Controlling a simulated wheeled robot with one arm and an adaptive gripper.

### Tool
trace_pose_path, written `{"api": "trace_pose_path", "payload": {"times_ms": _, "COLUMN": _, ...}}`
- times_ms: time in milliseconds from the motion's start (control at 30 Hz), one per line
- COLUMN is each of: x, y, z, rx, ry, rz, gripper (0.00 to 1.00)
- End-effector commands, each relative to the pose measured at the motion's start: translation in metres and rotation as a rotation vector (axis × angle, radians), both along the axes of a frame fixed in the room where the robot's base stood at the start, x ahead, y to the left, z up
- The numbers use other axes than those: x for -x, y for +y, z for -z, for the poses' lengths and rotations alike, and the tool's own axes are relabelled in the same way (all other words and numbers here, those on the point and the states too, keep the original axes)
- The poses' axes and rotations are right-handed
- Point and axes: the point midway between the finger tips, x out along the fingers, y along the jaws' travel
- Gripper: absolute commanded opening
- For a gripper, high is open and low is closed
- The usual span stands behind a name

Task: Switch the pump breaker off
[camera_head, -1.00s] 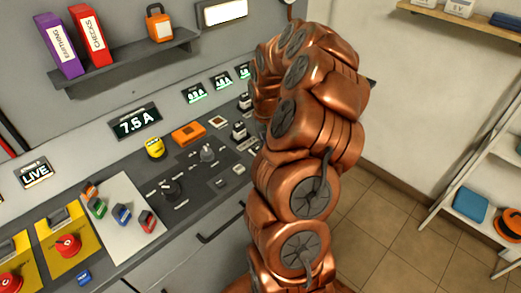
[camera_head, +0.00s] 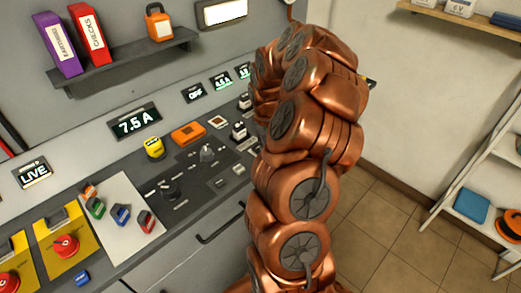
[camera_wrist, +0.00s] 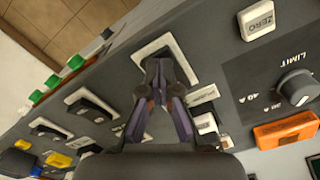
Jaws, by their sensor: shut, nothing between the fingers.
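My gripper (camera_wrist: 160,74) is shut and empty in the wrist view. Its fingertips are at a black rocker breaker on a white plate (camera_wrist: 183,52), touching it or just over it. The fingers hide most of that rocker, and its name label is not clearly readable. Two other black breakers on white plates, a nearer one (camera_wrist: 92,110) and a farther one (camera_wrist: 48,130), stand to the left. In the head view my copper arm hides my gripper and most of the breakers. A small display (camera_head: 194,92) above the console reads OFF.
A ZERO button (camera_wrist: 257,20), a LIMIT knob (camera_wrist: 296,87) and an orange block (camera_wrist: 290,130) lie right of my gripper. Green and yellow pieces sit to the left. Above the console are a lit display (camera_head: 222,83), a 7.5 A display (camera_head: 135,121) and a shelf (camera_head: 130,62).

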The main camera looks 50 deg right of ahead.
Motion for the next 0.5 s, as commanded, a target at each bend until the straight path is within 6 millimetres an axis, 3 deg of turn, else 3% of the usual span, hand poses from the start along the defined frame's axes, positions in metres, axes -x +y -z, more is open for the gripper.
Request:
{"api": "trace_pose_path", "payload": {"times_ms": 233, "x": 0.0, "y": 0.0, "z": -0.003, "rx": 0.0, "ry": 0.0, "rz": 0.0, "gripper": 0.0}}
{"api": "trace_pose_path", "payload": {"times_ms": 500, "x": 0.0, "y": 0.0, "z": -0.02, "rx": 0.0, "ry": 0.0, "rz": 0.0, "gripper": 0.0}}
